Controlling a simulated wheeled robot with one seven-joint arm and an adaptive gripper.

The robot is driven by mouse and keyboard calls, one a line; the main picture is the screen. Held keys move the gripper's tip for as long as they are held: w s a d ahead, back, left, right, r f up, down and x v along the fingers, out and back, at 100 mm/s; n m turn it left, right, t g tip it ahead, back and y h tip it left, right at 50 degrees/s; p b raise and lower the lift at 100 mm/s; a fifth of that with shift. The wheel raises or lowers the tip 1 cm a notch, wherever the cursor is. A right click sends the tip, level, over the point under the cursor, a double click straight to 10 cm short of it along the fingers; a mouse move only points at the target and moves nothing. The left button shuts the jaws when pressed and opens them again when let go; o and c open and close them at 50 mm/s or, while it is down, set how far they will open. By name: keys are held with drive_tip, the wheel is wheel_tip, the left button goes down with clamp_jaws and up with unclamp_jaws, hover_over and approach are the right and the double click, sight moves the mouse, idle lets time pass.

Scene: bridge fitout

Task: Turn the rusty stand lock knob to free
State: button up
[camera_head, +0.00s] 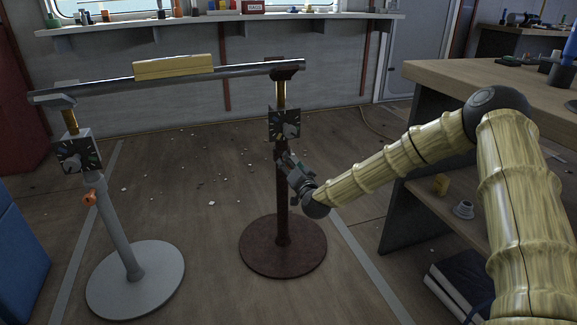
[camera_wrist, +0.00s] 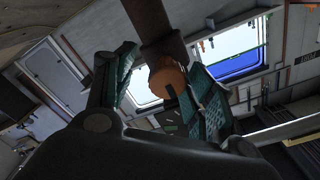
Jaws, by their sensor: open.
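The rusty stand (camera_head: 282,210) has a dark brown post on a round base, right of a grey stand. In the wrist view, its round orange-brown lock knob (camera_wrist: 165,80) shows in front of the brown post (camera_wrist: 150,20). A dark mark shows on the knob's face. My gripper (camera_head: 286,162) is at the post, below the stand's dial box, and hides the knob in the head view. In the wrist view my gripper (camera_wrist: 160,62) is open, with its green-padded fingers on either side of the knob. Contact cannot be told.
A grey stand (camera_head: 122,225) with an orange knob (camera_head: 90,197) stands left. A long bar (camera_head: 105,85) with a yellow block (camera_head: 172,67) rests across both stands. A wooden workbench (camera_head: 480,80) is at right. Small debris dots the floor.

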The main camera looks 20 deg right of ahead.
drive_tip(key=shift+w+a, duration=0.1)
drive_tip(key=shift+a, duration=0.3)
drive_tip(key=shift+c, duration=1)
drive_tip(key=c, duration=0.9)
drive_tip(key=shift+o, duration=0.2)
